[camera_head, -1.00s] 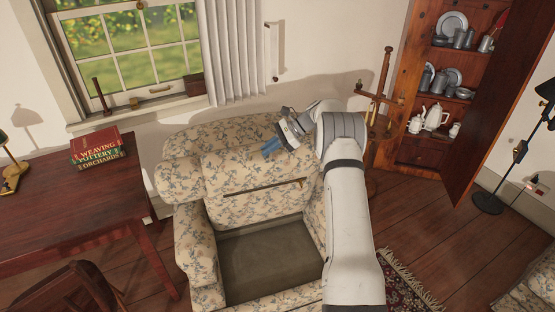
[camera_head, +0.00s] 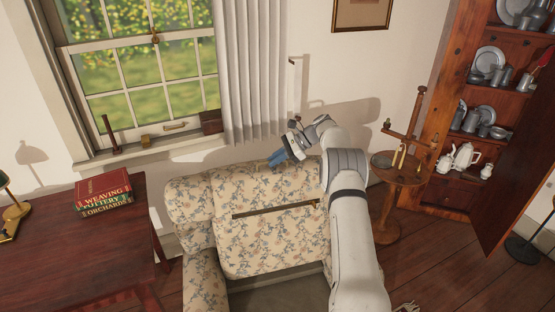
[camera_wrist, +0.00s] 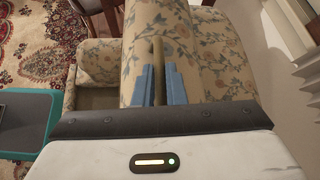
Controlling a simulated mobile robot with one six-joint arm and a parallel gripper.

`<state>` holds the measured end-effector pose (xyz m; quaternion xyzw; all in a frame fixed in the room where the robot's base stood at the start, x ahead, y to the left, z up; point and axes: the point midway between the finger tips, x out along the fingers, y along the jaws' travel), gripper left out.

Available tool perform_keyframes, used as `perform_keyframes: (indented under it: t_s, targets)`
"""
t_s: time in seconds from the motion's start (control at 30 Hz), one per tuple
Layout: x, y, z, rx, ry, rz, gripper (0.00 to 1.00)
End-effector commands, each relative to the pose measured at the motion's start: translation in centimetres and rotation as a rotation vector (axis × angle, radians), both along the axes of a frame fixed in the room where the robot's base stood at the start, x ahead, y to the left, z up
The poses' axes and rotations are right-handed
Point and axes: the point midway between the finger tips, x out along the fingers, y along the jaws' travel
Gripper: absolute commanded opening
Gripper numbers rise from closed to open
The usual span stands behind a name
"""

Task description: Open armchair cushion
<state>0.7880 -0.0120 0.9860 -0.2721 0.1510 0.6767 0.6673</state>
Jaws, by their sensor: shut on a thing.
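The floral armchair (camera_head: 200,278) stands in the middle of the head view. Its floral cushion (camera_head: 250,245) is tipped up against the backrest, with a thin tan bar (camera_head: 275,209) across it. A strip of the dark seat base (camera_head: 275,295) shows below. My gripper (camera_head: 278,158) is at the top of the chair, right of centre. In the wrist view, the blue fingers of my gripper (camera_wrist: 160,88) are on both sides of a tan bar (camera_wrist: 158,52) and shut on it, close to floral cloth. Whether this is the cushion's bar is hard to tell.
A wooden desk (camera_head: 75,250) with stacked books (camera_head: 103,193) stands at left. A small round table (camera_head: 397,172) with a wooden stand is right of my arm. An open cupboard (camera_head: 450,190) holds pewter and white ware. The window wall and curtain (camera_head: 250,75) lie behind the chair.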

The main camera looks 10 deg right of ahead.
Motion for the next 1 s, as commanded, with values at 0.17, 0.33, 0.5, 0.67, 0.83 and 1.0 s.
perform_keyframes:
  t_s: [0.17, 0.33, 0.5, 0.67, 0.83, 1.0]
  targets:
    - [-0.15, -0.21, -0.88, -0.005, 0.011, -0.001, 0.0]
    - [-0.17, -0.24, -0.9, -0.005, 0.012, -0.002, 0.0]
    - [-0.14, -0.23, -0.74, -0.003, 0.01, -0.002, 0.23]
    - [-0.1, -0.22, -0.53, -0.002, 0.007, -0.002, 0.32]
    - [-0.07, -0.21, -0.35, -0.001, 0.005, -0.001, 0.32]
    - [-0.05, -0.48, -0.14, -0.001, 0.003, -0.002, 0.32]
